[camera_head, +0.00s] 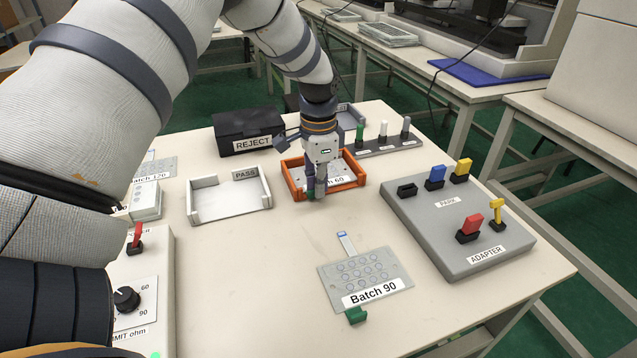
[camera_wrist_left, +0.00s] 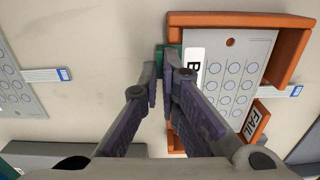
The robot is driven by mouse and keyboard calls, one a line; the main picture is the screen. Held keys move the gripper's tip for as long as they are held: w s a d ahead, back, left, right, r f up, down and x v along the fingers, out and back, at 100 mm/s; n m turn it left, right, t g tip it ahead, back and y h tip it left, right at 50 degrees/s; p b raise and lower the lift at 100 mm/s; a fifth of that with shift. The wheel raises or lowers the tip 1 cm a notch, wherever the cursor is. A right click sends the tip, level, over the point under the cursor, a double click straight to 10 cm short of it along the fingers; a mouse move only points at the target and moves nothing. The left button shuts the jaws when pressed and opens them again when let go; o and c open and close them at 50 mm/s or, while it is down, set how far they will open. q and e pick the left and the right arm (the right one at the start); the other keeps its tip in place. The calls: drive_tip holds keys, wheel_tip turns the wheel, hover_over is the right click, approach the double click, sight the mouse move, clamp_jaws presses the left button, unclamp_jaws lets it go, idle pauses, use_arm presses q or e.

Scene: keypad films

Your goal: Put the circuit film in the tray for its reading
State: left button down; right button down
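The film marked "60" (camera_head: 339,181), grey with round keys, lies in the orange tray (camera_head: 361,179); the wrist view shows the tray's FAIL label (camera_wrist_left: 252,122). The film's green tab (camera_wrist_left: 178,138) is at the tray's near edge. My left gripper (camera_head: 316,192) points down at that tab. Its fingers (camera_wrist_left: 160,85) are close together with a narrow gap, and they hide much of the tab; I cannot tell whether they clamp it. The white PASS tray (camera_head: 230,203) is empty. My right gripper is not in view.
The Batch 90 film (camera_head: 365,277) lies at the front of the table. The black REJECT box (camera_head: 249,130) stands behind the PASS tray. A grey adapter panel (camera_head: 427,226) is at right, a meter box with knob (camera_head: 127,299) at left.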

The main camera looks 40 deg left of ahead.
use_arm(q)
drive_tip(key=shift+f, duration=0.2)
drive_tip(key=c, duration=1.7)
unclamp_jaws()
wheel_tip(320, 180, up, 12)
drive_tip(key=shift+r, duration=0.1)
drive_tip(key=shift+d, duration=0.1)
